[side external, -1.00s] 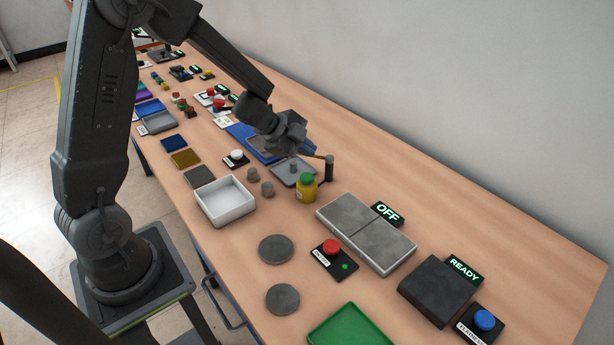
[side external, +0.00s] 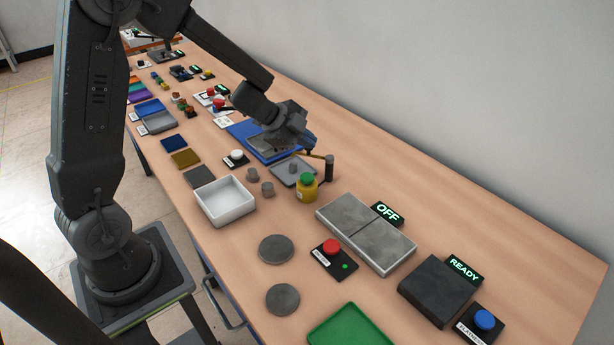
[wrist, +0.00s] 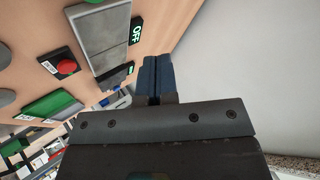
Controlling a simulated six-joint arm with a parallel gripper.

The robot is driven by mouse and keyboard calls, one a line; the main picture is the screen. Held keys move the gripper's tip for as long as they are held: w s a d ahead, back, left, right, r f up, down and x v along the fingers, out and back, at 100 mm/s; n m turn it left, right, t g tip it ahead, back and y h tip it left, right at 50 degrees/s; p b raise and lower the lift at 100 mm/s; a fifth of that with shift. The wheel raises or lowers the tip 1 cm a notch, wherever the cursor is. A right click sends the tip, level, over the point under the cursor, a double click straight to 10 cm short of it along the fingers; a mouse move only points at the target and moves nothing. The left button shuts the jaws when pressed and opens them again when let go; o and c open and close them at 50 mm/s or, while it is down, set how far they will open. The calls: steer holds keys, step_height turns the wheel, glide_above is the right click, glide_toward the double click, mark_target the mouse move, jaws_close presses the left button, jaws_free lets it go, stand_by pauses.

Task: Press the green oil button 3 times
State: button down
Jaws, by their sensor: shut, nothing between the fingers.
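The oil bottle (side external: 306,191) is yellow and stands upright on the bench in the side view. Its green button (side external: 307,178) is the round top of the bottle. My gripper (side external: 309,143) is above and behind the bottle in that view, apart from the button. In the wrist view my gripper (wrist: 156,75) has its two dark fingers together, with nothing between them. A sliver of green shows at the top edge of the wrist view; I cannot tell for sure whether it is the button.
A dark post (side external: 329,167) with a side arm stands behind the bottle, by a small grey tray (side external: 281,178). Metal plates (side external: 366,232) with an OFF sign (side external: 387,212) lie to the right. A red button (side external: 331,246), a white box (side external: 225,203) and grey cylinders (side external: 268,189) are nearby.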

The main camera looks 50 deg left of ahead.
mark_target(306, 178)
steer(key=shift+r, duration=0.75)
steer(key=shift+f, duration=0.1)
steer(key=shift+f, duration=4.35)
steer(key=shift+f, duration=0.15)
steer(key=shift+f, duration=0.25)
steer(key=shift+f, duration=0.55)
steer(key=shift+r, duration=0.95)
